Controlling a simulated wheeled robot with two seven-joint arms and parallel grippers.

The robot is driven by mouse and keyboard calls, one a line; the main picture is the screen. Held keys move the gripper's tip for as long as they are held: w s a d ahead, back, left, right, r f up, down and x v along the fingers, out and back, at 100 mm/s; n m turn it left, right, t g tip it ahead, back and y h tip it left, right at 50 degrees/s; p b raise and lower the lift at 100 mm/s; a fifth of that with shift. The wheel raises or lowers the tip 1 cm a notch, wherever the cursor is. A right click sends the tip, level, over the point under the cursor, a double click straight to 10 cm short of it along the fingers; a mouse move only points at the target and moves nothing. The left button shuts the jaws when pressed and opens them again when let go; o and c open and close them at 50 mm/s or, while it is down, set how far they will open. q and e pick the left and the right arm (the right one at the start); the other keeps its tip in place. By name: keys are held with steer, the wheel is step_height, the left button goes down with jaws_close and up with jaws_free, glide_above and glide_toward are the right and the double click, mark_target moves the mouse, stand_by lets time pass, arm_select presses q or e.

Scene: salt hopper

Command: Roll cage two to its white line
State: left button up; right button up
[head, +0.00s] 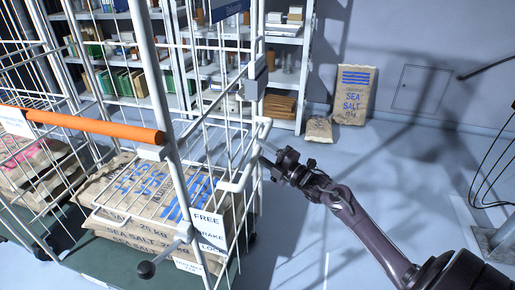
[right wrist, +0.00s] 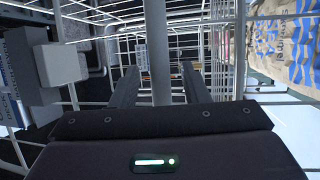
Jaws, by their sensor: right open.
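A white wire roll cage (head: 174,130) with an orange handle bar (head: 97,127) fills the left of the head view. Its number cannot be read. Printed sea salt sacks (head: 130,190) lie inside it. A brake sign reading FREE and LOCK (head: 208,230) hangs low on it, near a black-knobbed lever (head: 147,269). My right gripper (head: 268,150) is at the cage's right side. In the right wrist view its open fingers (right wrist: 158,85) stand either side of a white upright post (right wrist: 158,45), not closed on it. My left gripper is out of view.
Another wire cage with sacks (head: 40,160) stands at the far left. White shelves (head: 285,85) with boxes line the back, beside a leaning salt sack (head: 353,95) and a small sack (head: 319,129). Blue-grey floor (head: 400,150) is open to the right. Pale floor lines show faintly at lower right.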

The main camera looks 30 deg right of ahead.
steer(key=shift+x, duration=0.9)
steer(key=shift+c, duration=0.2)
jaws_close()
